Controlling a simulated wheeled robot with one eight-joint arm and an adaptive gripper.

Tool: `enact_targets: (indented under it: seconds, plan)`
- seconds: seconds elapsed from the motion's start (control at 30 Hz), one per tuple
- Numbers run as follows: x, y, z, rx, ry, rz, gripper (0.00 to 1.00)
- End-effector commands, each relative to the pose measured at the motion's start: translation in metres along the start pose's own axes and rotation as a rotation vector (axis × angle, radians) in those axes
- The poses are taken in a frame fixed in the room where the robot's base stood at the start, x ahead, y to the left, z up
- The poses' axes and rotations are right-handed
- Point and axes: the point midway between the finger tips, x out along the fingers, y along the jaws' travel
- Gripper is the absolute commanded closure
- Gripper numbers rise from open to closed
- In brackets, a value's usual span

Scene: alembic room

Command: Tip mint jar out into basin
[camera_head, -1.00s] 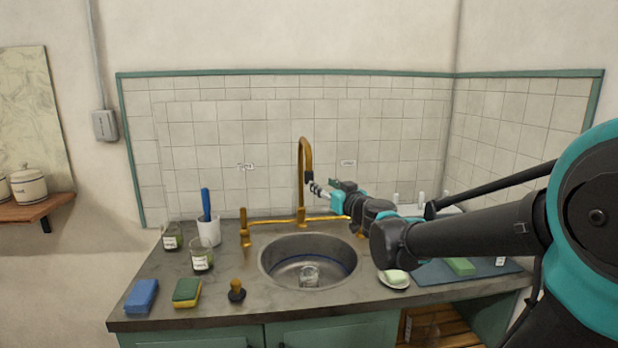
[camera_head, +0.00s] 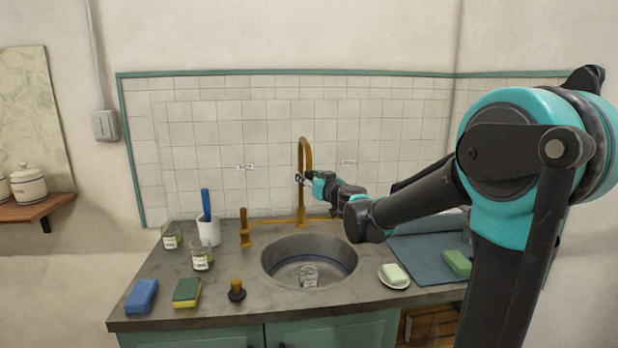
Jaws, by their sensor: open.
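Two small glass jars with white labels and greenish contents stand upright on the counter left of the sink, a rear jar (camera_head: 171,238) and a front jar (camera_head: 202,260). The labels are too small to read, so I cannot tell which is the mint jar. The round metal basin (camera_head: 272,262) is set into the counter. A clear glass vessel (camera_head: 309,276) stands inside it. My gripper (camera_head: 300,178) is open and empty above the back of the basin, in front of or beside the brass tap's spout, apart from both jars.
The brass tap (camera_head: 304,150) rises behind the basin. A white cup with a blue-handled brush (camera_head: 209,232), a blue sponge (camera_head: 141,296), a green-yellow sponge (camera_head: 187,292) and a dark stopper (camera_head: 237,291) stand left. A soap dish (camera_head: 393,277) and blue mat (camera_head: 425,262) lie right.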

Motion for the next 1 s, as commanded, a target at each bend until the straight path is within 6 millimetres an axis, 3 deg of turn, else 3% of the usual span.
enact_targets:
  seconds: [0.1, 0.47, 1.0]
  plan:
    - [-0.0002, 0.0, 0.0, 0.0, 0.0, 0.0, 0.54]
    - [-0.0004, 0.0001, -0.0001, 0.0, 0.0, 0.0, 0.99]
    - [0.002, -0.0085, -0.0001, 0.0, 0.0, 0.026, 1.0]
